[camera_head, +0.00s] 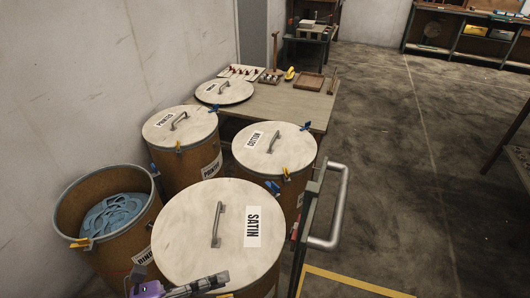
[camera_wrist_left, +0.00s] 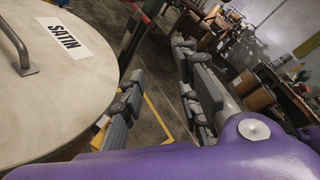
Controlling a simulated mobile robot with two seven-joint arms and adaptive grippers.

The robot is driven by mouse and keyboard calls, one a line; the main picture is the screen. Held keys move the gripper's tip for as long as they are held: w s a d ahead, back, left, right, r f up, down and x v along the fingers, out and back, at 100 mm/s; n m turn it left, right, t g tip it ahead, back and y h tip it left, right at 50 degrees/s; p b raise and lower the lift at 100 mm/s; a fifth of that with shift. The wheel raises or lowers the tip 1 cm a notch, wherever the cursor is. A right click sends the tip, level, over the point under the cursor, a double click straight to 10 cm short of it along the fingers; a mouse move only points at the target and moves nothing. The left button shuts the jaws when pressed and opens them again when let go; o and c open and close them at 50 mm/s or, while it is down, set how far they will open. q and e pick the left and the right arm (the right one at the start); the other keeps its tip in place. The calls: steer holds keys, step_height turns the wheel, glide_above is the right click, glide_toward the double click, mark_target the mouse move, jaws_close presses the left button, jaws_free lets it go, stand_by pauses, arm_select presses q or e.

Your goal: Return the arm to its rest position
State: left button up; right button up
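My left gripper (camera_head: 205,284) shows only in part at the bottom edge of the head view, purple and grey, in front of the SATIN drum's lid (camera_head: 190,222). In the left wrist view its two grey fingers stand apart with nothing between them, so the gripper (camera_wrist_left: 159,66) is open and empty. The SATIN lid (camera_wrist_left: 70,85) lies to the left of the fingers there, and I see no contact with it. My right gripper is in neither view.
Lidded drums marked PRINTED (camera_head: 160,127) and COTTON (camera_head: 262,158) stand behind. An open drum (camera_head: 75,205) at left holds blue tape (camera_head: 113,213). A metal handle (camera_head: 338,205) stands right of the SATIN drum. A low table (camera_head: 290,103) stands behind. The floor at right is clear.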

arm_select(q)
steer(key=s+a+f+n+t+y, duration=0.35)
steer(key=a+f+n+y, duration=0.35)
steer(key=a+n, duration=0.5)
steer(key=s+a+f+n+g+y, duration=0.2)
steer(key=s+a+f+n+y, duration=0.3)
steer(key=s+a+n, duration=0.45)
steer(key=s+a+f+n+g+y, duration=0.2)
steer(key=s+a+f+n+g, duration=0.1)
steer(key=s+a+f+n, duration=0.6)
steer(key=d+f+n+t, duration=0.2)
steer(key=d+n, duration=0.7)
steer(key=d, duration=1.1)
steer(key=w+d+r+t+p, duration=0.1)
steer(key=w+r+p, duration=0.3)
steer(key=r+p, duration=1)
steer(key=shift+d+r, duration=0.15)
steer(key=shift+r, duration=0.2)
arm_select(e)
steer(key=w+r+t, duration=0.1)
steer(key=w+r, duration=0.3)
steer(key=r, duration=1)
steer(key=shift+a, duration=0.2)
